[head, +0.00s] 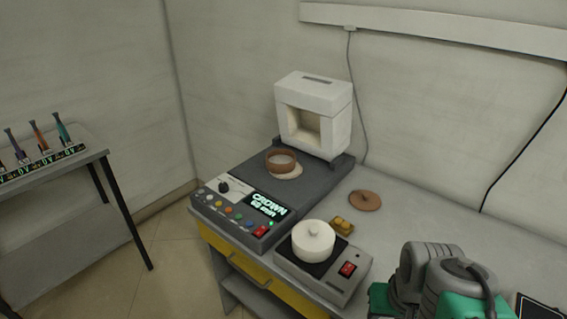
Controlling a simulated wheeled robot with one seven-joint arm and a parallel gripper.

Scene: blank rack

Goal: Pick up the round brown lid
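The round brown lid (365,201) lies flat on the light grey counter, to the right of the dark grey device. A small knob stands up from its middle. Nothing covers it, and it is apart from the things around it. My gripper is not seen in the head view.
A brown bowl (281,161) sits on a pale disc on the dark grey device (322,180), before a white block furnace (314,112). A small yellow piece (341,226) lies near the lid. Counter right of the lid is clear.

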